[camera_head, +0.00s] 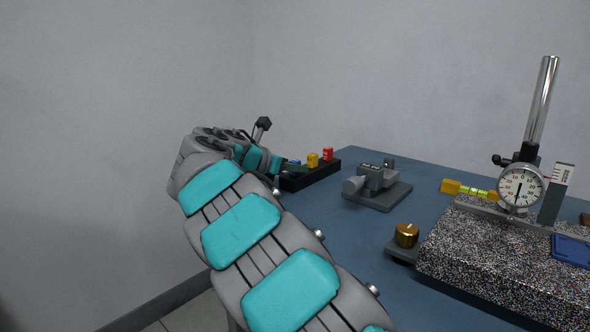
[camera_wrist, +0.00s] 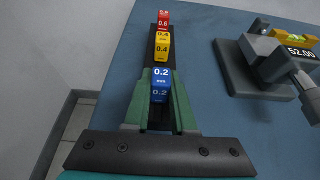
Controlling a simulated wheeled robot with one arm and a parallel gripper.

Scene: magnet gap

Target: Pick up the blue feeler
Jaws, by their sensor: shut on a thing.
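The blue feeler (camera_wrist: 161,84), marked 0.2, stands nearest to me in a black rack (camera_wrist: 152,46). My gripper (camera_wrist: 160,100) is shut on it, with a green finger on each side. In the head view my arm comes from the lower right to the rack (camera_head: 318,176), and the blue feeler (camera_head: 295,164) shows only partly beside my gripper (camera_head: 290,169). Behind it in the rack stand a yellow feeler (camera_wrist: 162,48) marked 0.4 and a red feeler (camera_wrist: 163,21) marked 0.6. I cannot tell whether the blue feeler is raised from its slot.
A grey device (camera_head: 376,181) with a readout (camera_wrist: 300,52) stands right of the rack. A brass knob (camera_head: 406,235) sits farther right. A speckled granite block (camera_head: 500,262) carries a dial gauge (camera_head: 521,187) on a post. Blue table (camera_head: 340,228) surface lies bare between them.

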